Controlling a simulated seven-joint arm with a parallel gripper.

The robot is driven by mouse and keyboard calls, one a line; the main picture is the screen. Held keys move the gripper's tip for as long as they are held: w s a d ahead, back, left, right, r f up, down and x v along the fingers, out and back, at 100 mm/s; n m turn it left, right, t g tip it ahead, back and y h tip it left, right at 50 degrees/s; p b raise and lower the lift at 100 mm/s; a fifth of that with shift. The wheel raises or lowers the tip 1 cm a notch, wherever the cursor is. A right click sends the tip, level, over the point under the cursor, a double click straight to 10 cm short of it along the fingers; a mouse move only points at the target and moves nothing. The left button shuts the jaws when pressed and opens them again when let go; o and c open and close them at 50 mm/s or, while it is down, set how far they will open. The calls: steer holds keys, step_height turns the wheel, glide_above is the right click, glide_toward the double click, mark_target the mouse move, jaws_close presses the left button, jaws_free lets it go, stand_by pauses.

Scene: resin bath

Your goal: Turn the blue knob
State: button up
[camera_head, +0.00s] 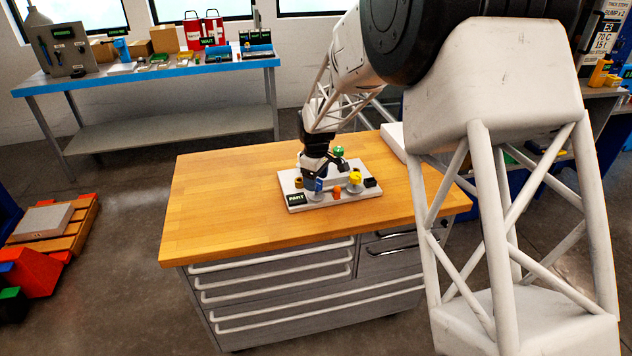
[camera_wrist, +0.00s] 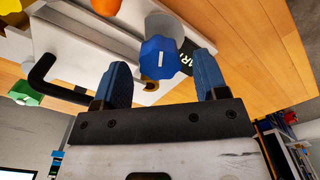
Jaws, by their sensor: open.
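The blue knob (camera_wrist: 160,58) has a scalloped edge and a white line mark on its face. It sits on a grey round base on a white panel. In the head view, the knob (camera_head: 319,185) is near the panel's front left, by the PART label. My gripper (camera_wrist: 162,66) is open, with one blue finger on each side of the knob in the wrist view. Gaps show between the fingers and the knob, so no contact is visible. In the head view my gripper (camera_head: 321,172) is just above the knob and partly hides the panel.
The panel (camera_head: 325,201) lies on a wooden bench top (camera_head: 225,200). It also carries a yellow knob (camera_head: 354,177), an orange knob (camera_head: 337,192), a green knob (camera_head: 338,151) and a black bent handle (camera_wrist: 45,72). The bench left of the panel is clear.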

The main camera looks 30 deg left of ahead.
steer(key=shift+f, duration=0.65)
steer(key=c, duration=0.9)
steer(key=shift+c, duration=0.2)
steer(key=shift+m, duration=0.3)
steer(key=m, duration=1.1)
